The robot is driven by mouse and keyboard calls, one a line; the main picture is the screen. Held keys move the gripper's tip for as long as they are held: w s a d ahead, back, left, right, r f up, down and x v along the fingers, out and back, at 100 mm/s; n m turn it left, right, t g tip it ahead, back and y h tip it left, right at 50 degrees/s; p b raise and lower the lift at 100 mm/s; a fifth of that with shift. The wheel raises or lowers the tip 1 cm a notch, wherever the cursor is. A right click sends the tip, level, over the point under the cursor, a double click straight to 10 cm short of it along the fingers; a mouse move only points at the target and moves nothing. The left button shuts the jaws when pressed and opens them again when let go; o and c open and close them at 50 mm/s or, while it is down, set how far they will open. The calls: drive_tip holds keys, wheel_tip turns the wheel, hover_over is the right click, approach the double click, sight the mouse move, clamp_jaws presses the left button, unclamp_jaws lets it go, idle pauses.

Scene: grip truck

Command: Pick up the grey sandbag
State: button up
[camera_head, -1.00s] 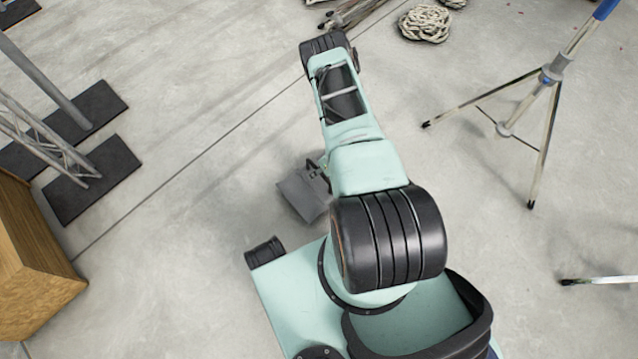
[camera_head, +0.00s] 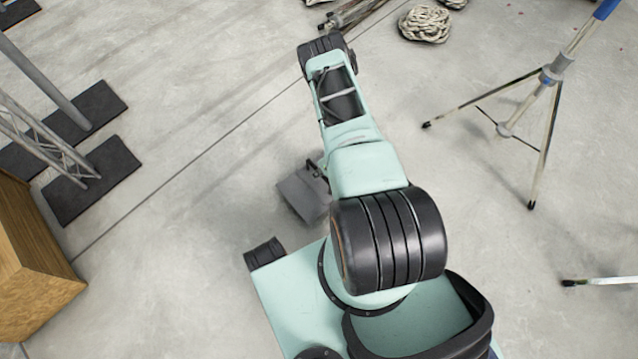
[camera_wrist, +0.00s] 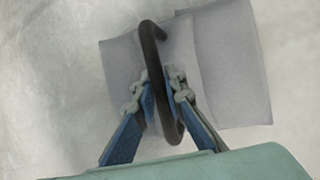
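The grey sandbag (camera_wrist: 207,65) fills the upper middle of the wrist view, with a thin black curved handle (camera_wrist: 150,32) across it. My gripper (camera_wrist: 161,78) has its two blue-and-grey fingers drawn in on either side of the handle, shut on it. In the head view the sandbag (camera_head: 302,196) shows just left of my arm, partly hidden by it. It looks tilted there, and I cannot tell for sure how far it is off the floor. The fingers are hidden behind my arm in the head view.
A wooden box (camera_head: 35,265) stands at the left, below a metal truss on dark base plates (camera_head: 95,180). A tripod stand (camera_head: 540,110) is at the right. Coiled rope (camera_head: 424,23) lies at the top. The floor between is clear.

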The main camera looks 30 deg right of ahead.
drive_tip(key=shift+d, duration=0.1)
clamp_jaws()
drive_tip(key=shift+w+r, duration=0.15)
drive_tip(key=shift+w, duration=0.1)
drive_tip(key=shift+r, duration=0.15)
